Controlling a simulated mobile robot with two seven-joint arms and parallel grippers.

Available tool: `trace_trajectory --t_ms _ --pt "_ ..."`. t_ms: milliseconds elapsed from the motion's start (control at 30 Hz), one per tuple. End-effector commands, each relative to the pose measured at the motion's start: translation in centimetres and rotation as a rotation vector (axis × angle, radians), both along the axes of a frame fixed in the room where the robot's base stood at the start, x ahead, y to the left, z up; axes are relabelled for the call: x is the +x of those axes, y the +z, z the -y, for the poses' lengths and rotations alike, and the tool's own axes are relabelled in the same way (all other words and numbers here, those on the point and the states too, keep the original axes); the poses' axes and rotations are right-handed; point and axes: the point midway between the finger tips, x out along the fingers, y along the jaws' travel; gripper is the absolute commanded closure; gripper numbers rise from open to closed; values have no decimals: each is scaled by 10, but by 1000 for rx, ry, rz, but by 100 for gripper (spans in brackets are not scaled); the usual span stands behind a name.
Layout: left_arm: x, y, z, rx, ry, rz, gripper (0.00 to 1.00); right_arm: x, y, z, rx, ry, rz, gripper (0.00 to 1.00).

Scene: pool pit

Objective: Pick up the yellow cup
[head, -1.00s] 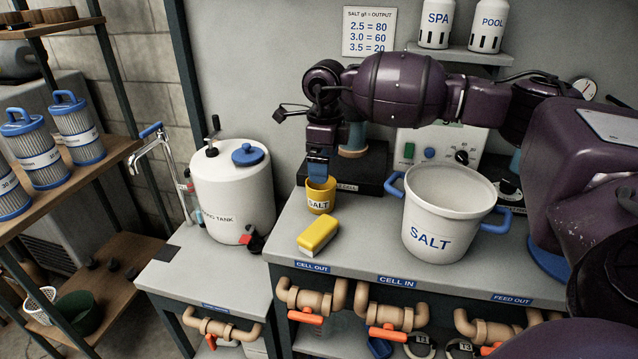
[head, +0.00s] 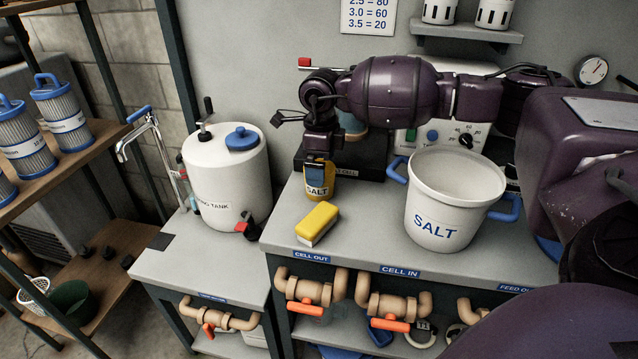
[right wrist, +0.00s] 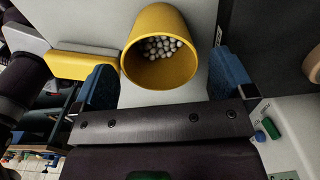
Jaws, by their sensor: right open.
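The yellow cup (head: 320,190), labelled SALT, stands upright on the grey bench. In the right wrist view the cup (right wrist: 160,45) shows its open mouth, with several small white pellets inside. My right gripper (head: 319,175) reaches down at the cup from above. In the right wrist view the open gripper (right wrist: 162,85) has one blue finger on either side of the cup, and gaps show between the fingers and its wall. The head view hides part of the cup behind the gripper. My left gripper is not in view.
A yellow and white block (head: 318,223) lies just in front of the cup. A white SALT pot (head: 440,205) with blue handles stands to the right. A white tank (head: 225,180) stands left on a lower bench. A dark box (head: 345,155) is behind the cup.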

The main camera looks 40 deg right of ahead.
Motion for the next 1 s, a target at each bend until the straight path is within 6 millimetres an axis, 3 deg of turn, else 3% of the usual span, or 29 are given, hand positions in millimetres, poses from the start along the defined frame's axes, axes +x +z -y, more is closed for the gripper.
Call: trace_trajectory --t_ms 267,533,900,1000 --pt "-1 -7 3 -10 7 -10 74 1 -40 -2 0 0 -6 0" --pt "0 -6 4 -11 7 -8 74 1 -43 -2 0 0 -1 0" --pt "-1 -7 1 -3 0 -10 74 1 -43 -2 -1 0 -2 53" --pt "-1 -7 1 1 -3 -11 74 1 -43 -2 -1 0 -2 53"
